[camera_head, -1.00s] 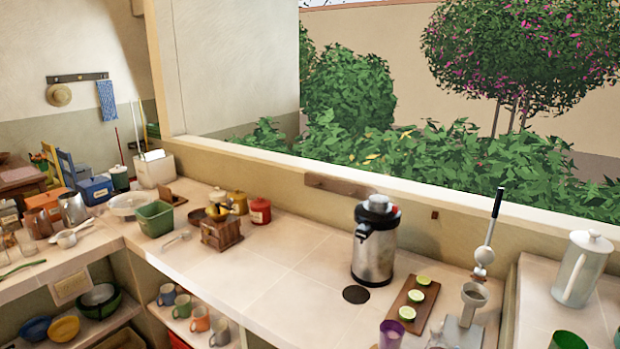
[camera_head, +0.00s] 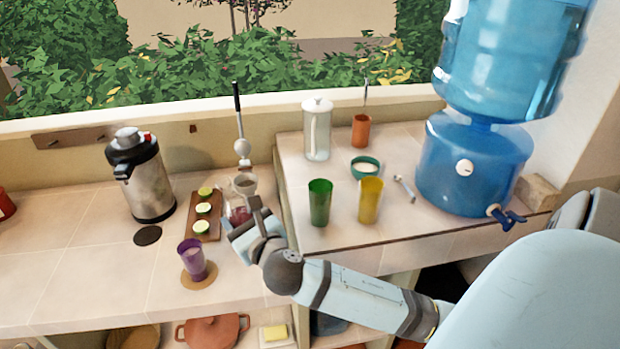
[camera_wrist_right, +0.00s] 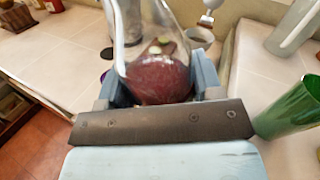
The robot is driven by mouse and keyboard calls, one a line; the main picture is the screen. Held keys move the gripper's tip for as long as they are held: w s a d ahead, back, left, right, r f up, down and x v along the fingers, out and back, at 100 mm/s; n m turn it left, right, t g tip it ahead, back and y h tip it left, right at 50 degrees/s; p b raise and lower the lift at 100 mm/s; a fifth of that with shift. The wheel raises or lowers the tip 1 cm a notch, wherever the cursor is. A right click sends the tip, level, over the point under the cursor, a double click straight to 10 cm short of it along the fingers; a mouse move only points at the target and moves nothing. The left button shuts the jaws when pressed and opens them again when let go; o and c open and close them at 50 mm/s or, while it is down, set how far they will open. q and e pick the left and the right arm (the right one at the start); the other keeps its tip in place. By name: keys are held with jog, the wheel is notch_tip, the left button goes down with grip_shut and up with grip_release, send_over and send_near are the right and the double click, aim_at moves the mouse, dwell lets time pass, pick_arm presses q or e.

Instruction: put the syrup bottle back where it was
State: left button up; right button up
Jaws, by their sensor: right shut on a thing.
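My right gripper (camera_head: 243,225) reaches in from the right over the counter. In the right wrist view its two fingers (camera_wrist_right: 160,86) are shut on a clear bottle holding dark red liquid, the syrup bottle (camera_wrist_right: 158,70). In the head view the syrup bottle (camera_head: 238,214) is mostly hidden by the gripper and shows as a small dark red patch beside the lime board. I cannot tell whether its base touches the counter. My left gripper is not in view.
A steel airpot (camera_head: 146,185) and a dark round spot (camera_head: 148,235) are at left. A wooden board (camera_head: 210,230) carries lime slices. A purple cup (camera_head: 193,262) stands on a round coaster. Green (camera_head: 320,203) and yellow (camera_head: 370,203) cups stand near the blue water dispenser (camera_head: 470,165).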

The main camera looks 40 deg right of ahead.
jog(key=w+d+r+m+g+h+b, duration=0.1)
jog(key=w+d+r+m+g+h, duration=0.25)
jog(key=d+r, duration=0.3)
jog(key=w+d+r+m+g+h+b, duration=0.1)
jog(key=w+d+r+m+g+h, duration=0.1)
jog(key=d+r+m+h, duration=0.45)
jog(key=w+d+r+m+g+h+b, duration=0.25)
jog(key=d+r, duration=0.25)
jog(key=d, duration=0.4)
jog(key=d+f+m+g+h+b, duration=0.1)
jog(key=d+f+m+g+h, duration=0.2)
jog(key=d+g, duration=0.35)
jog(key=shift+m+y, duration=0.35)
jog(key=shift+m, duration=0.2)
jog(key=f, duration=1.9)
jog(key=shift+w+d+f+b, duration=0.2)
jog(key=shift+d+f+b, duration=0.05)
jog(key=shift+d+b, duration=0.1)
jog(key=shift+f, duration=0.1)
jog(key=o, duration=1.2)
jog(key=shift+f, duration=0.1)
jog(key=shift+c, duration=0.2)
jog(key=shift+o, duration=0.3)
jog(key=shift+a, duration=0.1)
